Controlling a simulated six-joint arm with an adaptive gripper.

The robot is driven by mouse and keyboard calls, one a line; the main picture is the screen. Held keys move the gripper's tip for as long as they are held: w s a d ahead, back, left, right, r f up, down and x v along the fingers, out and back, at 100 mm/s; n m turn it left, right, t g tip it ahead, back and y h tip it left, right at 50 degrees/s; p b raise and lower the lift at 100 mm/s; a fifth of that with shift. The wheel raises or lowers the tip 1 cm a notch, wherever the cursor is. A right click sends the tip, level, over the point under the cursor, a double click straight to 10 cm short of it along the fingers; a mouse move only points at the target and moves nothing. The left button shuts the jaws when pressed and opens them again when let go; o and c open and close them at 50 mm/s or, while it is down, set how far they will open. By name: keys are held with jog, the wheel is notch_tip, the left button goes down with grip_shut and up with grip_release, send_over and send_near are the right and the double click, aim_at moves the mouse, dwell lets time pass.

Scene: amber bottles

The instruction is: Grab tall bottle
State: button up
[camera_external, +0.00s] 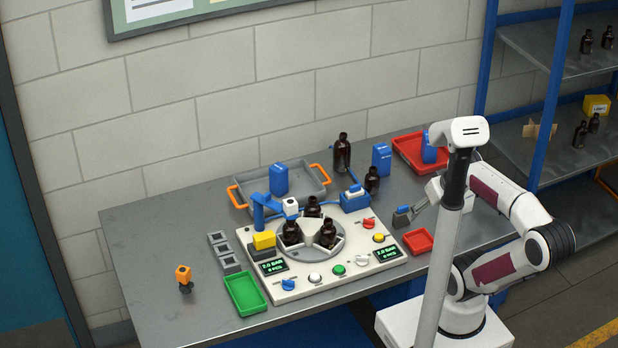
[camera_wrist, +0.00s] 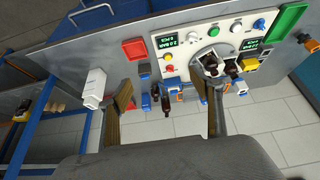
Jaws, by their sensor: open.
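The tall bottle (camera_external: 342,153), dark amber, stands upright near the back edge of the table. In the wrist view the tall bottle (camera_wrist: 166,102) shows beyond the fingers, in the gap between them. A shorter amber bottle (camera_external: 372,181) stands just in front and to the right of it; it also shows in the wrist view (camera_wrist: 155,92). My gripper (camera_wrist: 161,82) is open and empty, its fingers wide apart. In the external view my wrist is above the table's right side, well right of the tall bottle and apart from it; the fingers are hard to make out there.
Several amber bottles sit in the round fixture of the white control panel (camera_external: 340,275). A blue holder (camera_external: 355,201) and a blue box (camera_external: 381,159) stand near the tall bottle. A grey tray (camera_external: 318,183) is left, a red tray (camera_external: 405,148) right.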

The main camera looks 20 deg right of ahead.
jog(key=shift+w, duration=0.1)
jog(key=w+r+t, duration=0.1)
jog(key=w+r, duration=0.1)
jog(key=w, duration=0.7)
jog(key=w+r+t, duration=0.1)
jog(key=w+r, duration=0.1)
jog(key=w, duration=0.6)
jog(key=t, duration=0.4)
send_over(344, 145)
jog(key=s+a, duration=0.2)
jog(key=s, duration=1)
notch_tip(344, 145, down, 8)
jog(key=shift+m+t+h, duration=0.3)
jog(key=shift+t+h, duration=0.2)
jog(key=shift+t, duration=0.4)
jog(key=w+f, duration=0.3)
jog(key=w+d+f, duration=0.1)
jog(key=w+f, duration=0.3)
jog(key=w+d+f, duration=0.1)
jog(key=w+f, duration=0.3)
jog(key=shift+f, duration=0.1)
jog(key=shift+w+f, duration=0.25)
jog(key=shift+f, duration=0.1)
jog(key=shift+f, duration=1.7)
